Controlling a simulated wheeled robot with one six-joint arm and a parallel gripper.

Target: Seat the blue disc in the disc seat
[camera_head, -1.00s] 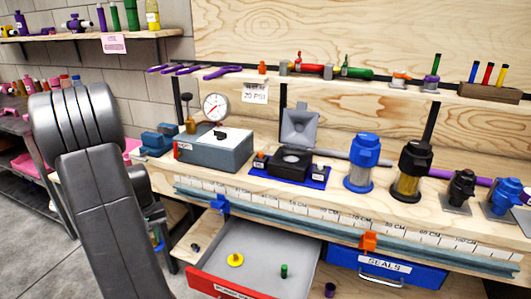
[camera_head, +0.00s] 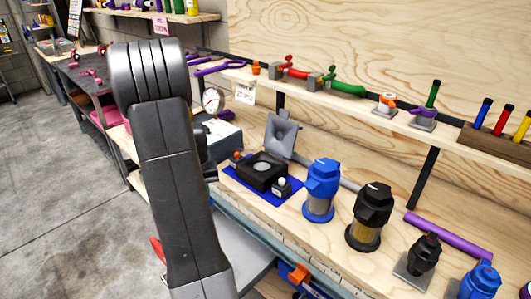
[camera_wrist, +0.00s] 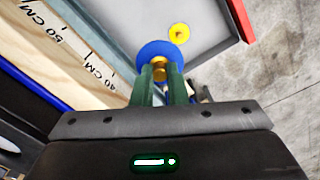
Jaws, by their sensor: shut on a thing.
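In the wrist view, the blue disc (camera_wrist: 153,48) with a brass-coloured middle is at my fingertips. My gripper (camera_wrist: 161,80) is shut on its brass middle, with a green finger on each side. My arm hides the gripper and disc in the head view.
The grey drawer (camera_wrist: 209,30) is open and holds a yellow disc (camera_wrist: 180,33). A blue-topped filter (camera_head: 321,190) and a black-topped filter (camera_head: 370,216) stand right of the block. A pressure gauge (camera_head: 212,100) is behind my arm. A marked measuring strip (camera_wrist: 66,38) runs along the bench edge.

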